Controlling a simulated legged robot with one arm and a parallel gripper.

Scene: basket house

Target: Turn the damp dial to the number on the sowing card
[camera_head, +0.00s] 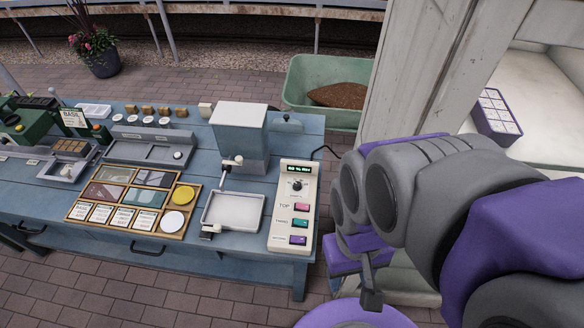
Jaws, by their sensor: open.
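The damp dial (297,186) is a small dark knob on the cream control panel (286,222), at the right end of the blue bench. A dark display (299,169) with green characters sits above it; its digits are too small to read surely. A card headed BASIL (73,118) stands at the bench's left; its smaller print is unreadable. I cannot tell whether it is the sowing card. My gripper (370,292) is partly visible below my arm, right of the bench, apart from the panel and dial. It is open, with nothing seen in it.
Below the dial are pink, teal and purple buttons (299,223). A grey dispenser (239,135) and white tray (233,212) stand left of the panel. A wooden tray (163,230) holds several small cards. A white post (410,85) rises behind my arm; a green barrow (300,78) stands behind the bench.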

